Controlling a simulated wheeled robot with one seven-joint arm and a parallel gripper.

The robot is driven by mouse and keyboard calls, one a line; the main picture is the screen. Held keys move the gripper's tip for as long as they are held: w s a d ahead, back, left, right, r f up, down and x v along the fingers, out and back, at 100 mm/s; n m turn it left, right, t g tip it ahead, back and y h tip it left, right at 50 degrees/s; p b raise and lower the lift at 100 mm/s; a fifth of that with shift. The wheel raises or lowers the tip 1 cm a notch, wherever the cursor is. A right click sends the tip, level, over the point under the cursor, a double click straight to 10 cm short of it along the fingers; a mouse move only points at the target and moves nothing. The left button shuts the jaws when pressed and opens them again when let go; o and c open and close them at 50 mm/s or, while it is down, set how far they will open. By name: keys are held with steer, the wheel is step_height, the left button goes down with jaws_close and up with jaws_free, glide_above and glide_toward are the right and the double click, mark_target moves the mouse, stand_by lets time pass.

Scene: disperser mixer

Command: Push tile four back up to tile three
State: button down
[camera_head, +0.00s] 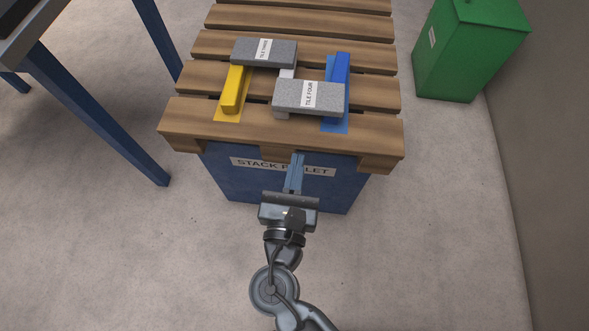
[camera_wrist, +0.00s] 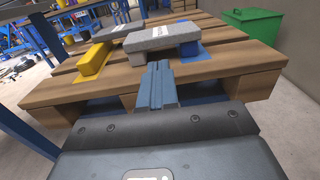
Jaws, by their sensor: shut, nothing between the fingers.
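Tile four (camera_head: 291,97) is a grey speckled slab with a white label, lying across the right part of the pallet, its right end over the blue bar (camera_head: 341,68). Tile three (camera_head: 282,54) is a similar slab, farther back and to the left, its left end over the yellow bar (camera_head: 233,88). The two tiles are offset and apart. My gripper (camera_head: 297,157) is shut and empty, in front of the pallet's near edge, apart from tile four. In the wrist view my fingers (camera_wrist: 158,66) point toward the front face of tile four (camera_wrist: 163,36).
The tiles rest on a slatted wooden pallet (camera_head: 190,114) over a blue base labelled STACK PALLET (camera_head: 225,176). A grey block (camera_head: 287,73) shows between the tiles. A green bin (camera_head: 462,50) stands at right, a blue-legged table (camera_head: 92,108) at left. The floor between is clear.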

mark_target(307, 110)
steer(key=w, duration=0.7)
steer(key=w+b, duration=0.1)
steer(key=w, duration=0.2)
steer(key=shift+w+d, duration=0.25)
steer(key=shift+d, duration=0.15)
steer(key=shift+w, duration=0.1)
steer(key=w, duration=0.4)
steer(key=shift+w+d, duration=0.15)
steer(key=shift+w, duration=0.05)
